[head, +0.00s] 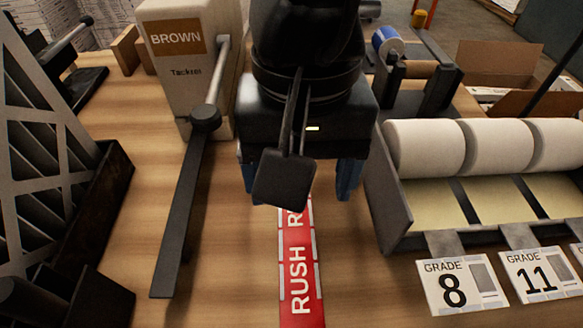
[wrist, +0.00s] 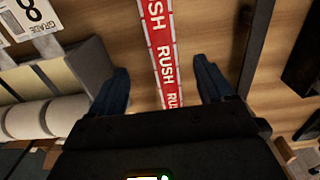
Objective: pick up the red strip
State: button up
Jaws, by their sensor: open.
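The red strip (head: 298,270) lies flat on the wooden table, with white "RUSH" lettering and pale edges. In the head view its far part is hidden behind my gripper. It also shows in the wrist view (wrist: 160,45), running from the top edge down to my gripper's body. My gripper (head: 302,185) is open, its two blue fingers apart and pointing down over the strip. In the wrist view the fingers of my gripper (wrist: 163,80) stand on either side of the strip, with nothing between them but the strip and table below. Their height above the table is hard to tell.
A beige "BROWN" dispenser (head: 185,75) with a long black lever (head: 182,215) stands left of my gripper. A tray with white rolls (head: 425,148) is close on the right, with grade cards (head: 465,286) before it. A dark rack (head: 45,130) fills the far left.

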aim_at(296, 227)
jog(key=shift+w+a+f+p, duration=0.1)
jog(key=shift+f+p, duration=0.25)
jog(key=shift+f, duration=1.6)
jog(key=shift+w+a+f+p, duration=0.1)
jog(key=shift+f+p, duration=0.25)
jog(key=shift+f, duration=1.6)
jog(key=c, duration=0.9)
